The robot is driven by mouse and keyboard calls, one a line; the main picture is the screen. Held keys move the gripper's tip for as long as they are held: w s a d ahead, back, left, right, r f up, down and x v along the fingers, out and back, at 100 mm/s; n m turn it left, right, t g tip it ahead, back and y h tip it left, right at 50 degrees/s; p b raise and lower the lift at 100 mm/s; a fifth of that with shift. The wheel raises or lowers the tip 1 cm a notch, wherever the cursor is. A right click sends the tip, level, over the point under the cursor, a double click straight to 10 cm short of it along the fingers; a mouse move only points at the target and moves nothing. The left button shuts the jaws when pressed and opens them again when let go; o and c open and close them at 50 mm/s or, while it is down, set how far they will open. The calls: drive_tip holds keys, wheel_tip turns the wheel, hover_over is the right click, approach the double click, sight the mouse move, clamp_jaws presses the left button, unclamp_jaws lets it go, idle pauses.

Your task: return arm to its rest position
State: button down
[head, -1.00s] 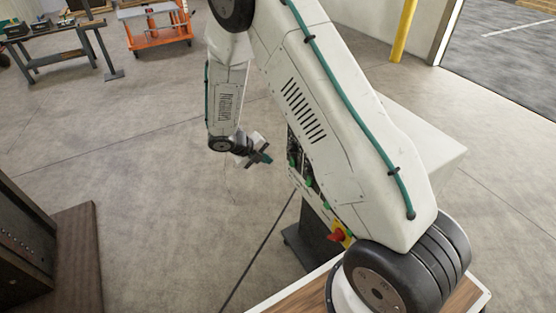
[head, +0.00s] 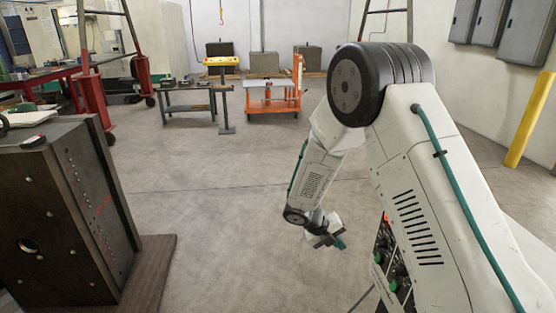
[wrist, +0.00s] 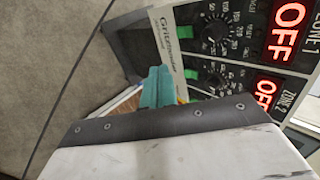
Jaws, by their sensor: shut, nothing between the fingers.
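My white arm with black joints fills the right of the head view and folds down at the elbow. My gripper (head: 340,243) hangs at its lower end, beside a control panel (head: 390,262). In the wrist view my gripper's teal fingers (wrist: 157,87) are together with nothing between them. Past them is the same control panel with dials and red OFF displays (wrist: 288,32). I cannot tell the exact gap between fingers and panel.
A large dark mould base (head: 62,215) stands on a brown wooden board (head: 150,272) at the left. An orange cart (head: 272,105) and a grey workbench (head: 190,108) stand at the back. A yellow post (head: 530,120) is at right. The middle floor is clear.

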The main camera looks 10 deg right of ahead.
drive_tip(key=s+a+r+m+t+y, duration=0.1)
drive_tip(key=s+r+m+y, duration=0.7)
drive_tip(key=s+r+m, duration=2.3)
drive_tip(key=s+m, duration=0.2)
drive_tip(key=m, duration=0.2)
drive_tip(key=shift+s+r+t, duration=0.3)
drive_tip(key=shift+s+r, duration=0.05)
drive_tip(key=shift+r, duration=0.05)
